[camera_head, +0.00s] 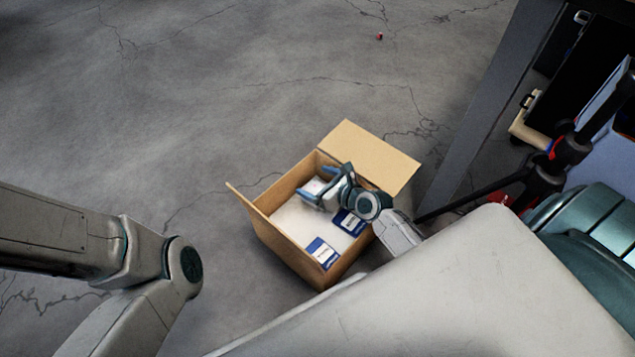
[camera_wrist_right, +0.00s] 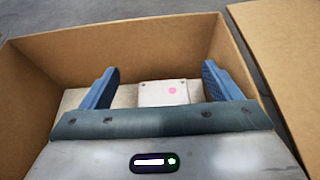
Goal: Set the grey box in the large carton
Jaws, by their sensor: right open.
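The large carton (camera_head: 283,256) stands open on the floor in the head view, with its flaps spread. My right gripper (camera_head: 318,184) reaches into it near its far end. In the right wrist view, the blue fingers of my right gripper (camera_wrist_right: 160,88) are spread wide.
Two blue-and-white packs (camera_head: 350,222) (camera_head: 321,253) lie on the carton's pale bottom. A dark bench or shelf frame (camera_head: 490,95) with cluttered items stands at the right. The concrete floor left of the carton is clear. A tiny red object (camera_head: 379,36) lies far back.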

